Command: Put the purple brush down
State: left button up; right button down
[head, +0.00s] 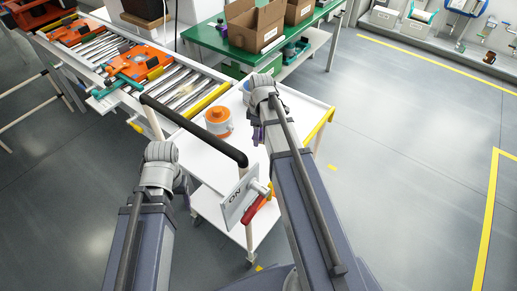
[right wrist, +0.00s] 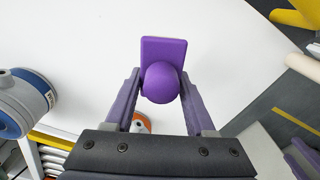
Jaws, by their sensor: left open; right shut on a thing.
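The purple brush (right wrist: 162,88) is in the right wrist view, with a flat rectangular part and a round knob. My right gripper (right wrist: 160,100) is shut on the brush, a finger on each side of the knob. The white top of the cart (right wrist: 235,55) shows behind it; I cannot tell whether the brush touches it. In the head view my right gripper (head: 257,132) is over the cart, mostly hidden by its own arm, and only a little purple shows. My left gripper (head: 183,192) is at the cart's left side, mostly hidden behind its wrist, and is apart from the brush.
An orange-and-white pot (head: 218,120) stands on the cart left of my right gripper. A black handle bar (head: 195,130) and an ON sign (head: 240,198) with a red lever (head: 257,205) are close by. A roller conveyor (head: 175,85) and green table (head: 215,40) lie behind.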

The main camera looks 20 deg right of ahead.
aim_at(258, 150)
jog(key=shift+f+b, duration=1.75)
jog(key=shift+f, duration=0.3)
jog(key=shift+f, duration=0.1)
jog(key=shift+f+b, duration=0.6)
jog(key=shift+b, duration=0.05)
jog(key=shift+c, duration=1.2)
grip_release()
jog(key=shift+r, duration=0.1)
jog(key=r+p, duration=1.3)
jog(key=shift+s+d+r, duration=0.15)
jog(key=shift+d, duration=0.05)
